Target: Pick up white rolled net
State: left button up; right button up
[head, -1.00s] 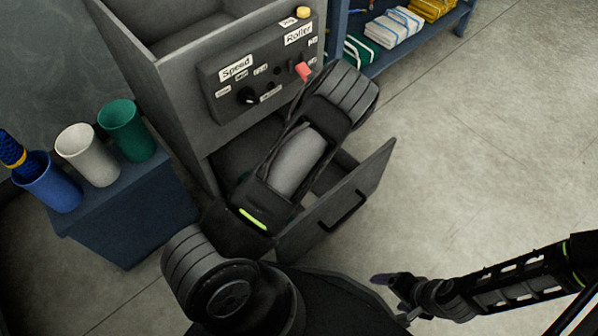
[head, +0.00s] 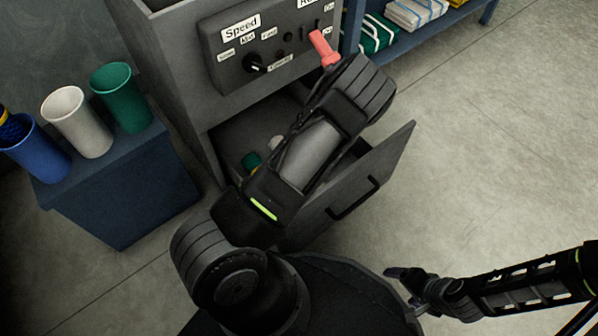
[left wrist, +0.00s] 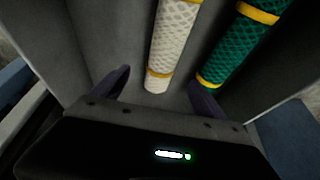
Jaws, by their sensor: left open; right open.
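The white rolled net (left wrist: 172,40), with yellow bands, lies in the grey open drawer (left wrist: 100,35). In the left wrist view its near end shows between the fingers of my open left gripper (left wrist: 161,88), apart from them. A green rolled net (left wrist: 238,45) with yellow bands lies beside it on the right, close to the right-hand finger. In the head view my left arm covers most of the drawer (head: 385,165); only small bits of the white net (head: 276,143) and green net (head: 251,160) show, and the left gripper is hidden. My right gripper (head: 398,285) is open and empty over the floor.
The machine's control panel (head: 265,50), with a red lever (head: 323,48), stands just above the drawer. Blue, white (head: 77,122) and green cups stand on a blue stand (head: 115,190) at left. Blue shelving (head: 430,32) holds folded nets at the back. The right floor is clear.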

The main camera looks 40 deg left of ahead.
pick_arm(q)
jog(key=shift+f, duration=0.5)
jog(key=shift+r, duration=0.15)
pick_arm(e)
jog(key=shift+w+f, duration=0.1)
jog(key=shift+f, duration=0.25)
pick_arm(q)
jog(key=shift+b+x, duration=0.55)
jog(key=shift+x, duration=0.8)
pick_arm(e)
jog(key=shift+w+f, duration=0.1)
jog(key=shift+f, duration=0.55)
pick_arm(q)
jog(key=b+x, duration=0.1)
jog(key=x, duration=0.1)
jog(key=b+x, duration=0.2)
jog(key=shift+s+d+f, duration=0.15)
jog(key=shift+f, duration=0.1)
jog(key=shift+a+f, duration=0.25)
jog(key=shift+f, duration=0.2)
jog(key=shift+r, duration=0.1)
pick_arm(e)
jog(key=f, duration=0.2)
jog(key=shift+w+f, duration=0.3)
jog(key=shift+f, duration=0.1)
